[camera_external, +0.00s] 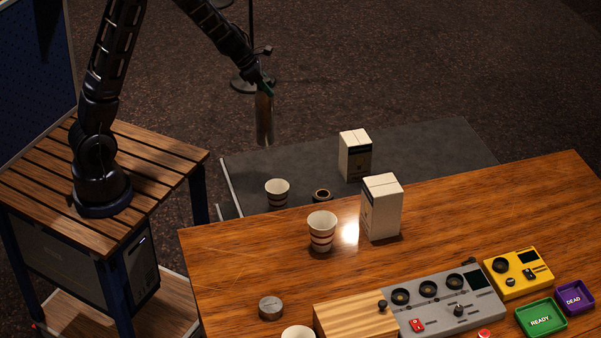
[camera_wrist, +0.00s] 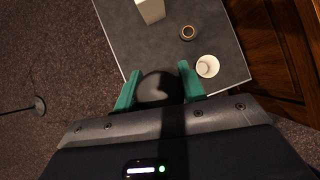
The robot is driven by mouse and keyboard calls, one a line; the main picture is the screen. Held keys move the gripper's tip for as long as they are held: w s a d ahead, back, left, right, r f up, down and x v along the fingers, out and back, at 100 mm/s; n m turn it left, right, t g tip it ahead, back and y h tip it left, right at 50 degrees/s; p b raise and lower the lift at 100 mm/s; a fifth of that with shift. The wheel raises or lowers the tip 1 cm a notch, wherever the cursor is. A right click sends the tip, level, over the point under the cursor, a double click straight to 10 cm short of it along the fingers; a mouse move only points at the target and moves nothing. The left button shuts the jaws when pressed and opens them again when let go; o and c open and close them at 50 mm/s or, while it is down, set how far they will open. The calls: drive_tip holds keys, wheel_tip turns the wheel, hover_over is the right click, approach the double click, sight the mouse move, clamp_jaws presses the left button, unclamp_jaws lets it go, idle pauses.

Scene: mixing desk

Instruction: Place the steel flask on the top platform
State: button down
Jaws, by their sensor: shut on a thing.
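The grey platform (camera_wrist: 218,28) lies beyond the fingers there. The flask's base is clear of any visible surface in the external view. Its exact height above the platform cannot be told.
On the grey platform stand a white carton (camera_external: 355,155), a striped cup (camera_external: 277,192) and a dark ring (camera_external: 322,196). The wooden desk (camera_external: 480,210) beside it holds another carton (camera_external: 381,207), a cup (camera_external: 321,231) and control panels (camera_external: 450,300). A stand base (camera_wrist: 40,105) is on the floor.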

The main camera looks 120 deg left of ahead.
sight(268, 130)
wheel_tip(268, 130, down, 18)
drive_tip(key=shift+r, duration=0.25)
idle(0.6)
drive_tip(key=shift+f, duration=0.15)
drive_tip(key=c, duration=0.8)
unclamp_jaws()
drive_tip(key=v, duration=1.2)
drive_tip(key=shift+w+r, duration=0.1)
drive_tip(key=shift+r, duration=0.15)
